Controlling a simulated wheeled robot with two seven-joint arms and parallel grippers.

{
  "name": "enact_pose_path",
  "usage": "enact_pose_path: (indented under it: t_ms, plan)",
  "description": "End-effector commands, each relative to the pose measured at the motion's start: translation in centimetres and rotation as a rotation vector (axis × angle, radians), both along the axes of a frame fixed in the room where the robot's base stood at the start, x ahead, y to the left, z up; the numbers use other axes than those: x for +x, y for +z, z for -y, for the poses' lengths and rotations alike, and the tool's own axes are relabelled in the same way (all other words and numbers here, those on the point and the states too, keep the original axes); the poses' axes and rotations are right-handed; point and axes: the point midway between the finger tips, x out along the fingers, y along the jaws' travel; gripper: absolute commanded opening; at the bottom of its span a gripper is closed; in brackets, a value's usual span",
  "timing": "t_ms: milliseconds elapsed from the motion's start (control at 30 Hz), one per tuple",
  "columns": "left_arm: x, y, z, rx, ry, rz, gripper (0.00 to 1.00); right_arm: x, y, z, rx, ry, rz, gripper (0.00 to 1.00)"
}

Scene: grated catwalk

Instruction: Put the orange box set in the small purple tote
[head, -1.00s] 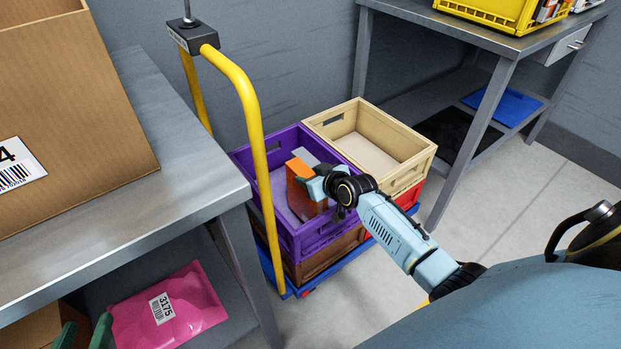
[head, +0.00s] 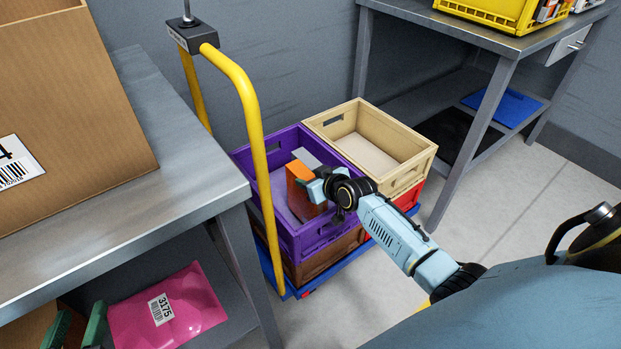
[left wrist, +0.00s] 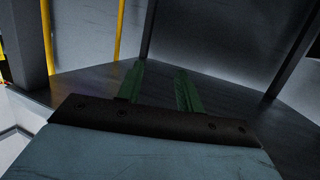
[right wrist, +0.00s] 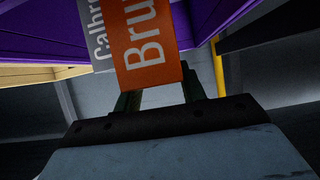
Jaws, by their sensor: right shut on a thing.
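The orange box set (head: 303,185) is an orange box with a grey one beside it, held inside the purple tote (head: 319,233) on the cart. In the right wrist view the orange box (right wrist: 147,45) shows "Bru" lettering, with the grey box (right wrist: 97,32) behind it. My right gripper (head: 318,188) reaches into the tote and is shut on the set; its fingertips are partly hidden. Whether the set touches the tote floor I cannot tell. My left gripper (head: 78,330) is open and empty, low at the left; its green fingers stand apart in the left wrist view (left wrist: 160,85).
A beige tote (head: 410,166) stands behind the purple one, over a red one (head: 408,198). The cart's yellow handle (head: 252,120) rises at the left. A steel table with a cardboard box (head: 75,100) is at the left, a pink parcel (head: 190,310) beneath.

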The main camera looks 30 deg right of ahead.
Motion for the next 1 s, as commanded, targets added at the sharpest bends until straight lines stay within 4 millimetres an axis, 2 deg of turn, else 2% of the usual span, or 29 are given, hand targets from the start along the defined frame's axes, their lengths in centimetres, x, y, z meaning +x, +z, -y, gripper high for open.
enact_pose_path:
  t_ms: [300,333,500,767,1000]
  plan:
    - [0.3,0.9,0.2,-0.012,-0.003,0.048,0.36,0.1,-0.1,0.0,0.0,0.0,0.004,0.0]
    - [0.4,1.0,0.2,-0.012,-0.003,0.048,0.36,0.0,-0.3,0.0,0.0,0.0,0.0,0.43]
    - [0.4,1.0,0.2,-0.012,-0.003,0.048,0.36,0.0,-0.3,0.0,0.0,0.0,0.0,0.62]
    - [0.2,0.9,0.2,-0.012,-0.003,0.039,0.36,0.0,-0.2,0.0,0.0,0.0,0.0,0.62]
    - [-0.4,-0.9,-0.4,0.019,0.005,-0.071,0.36,0.0,0.7,-0.1,0.001,0.0,-0.001,0.62]
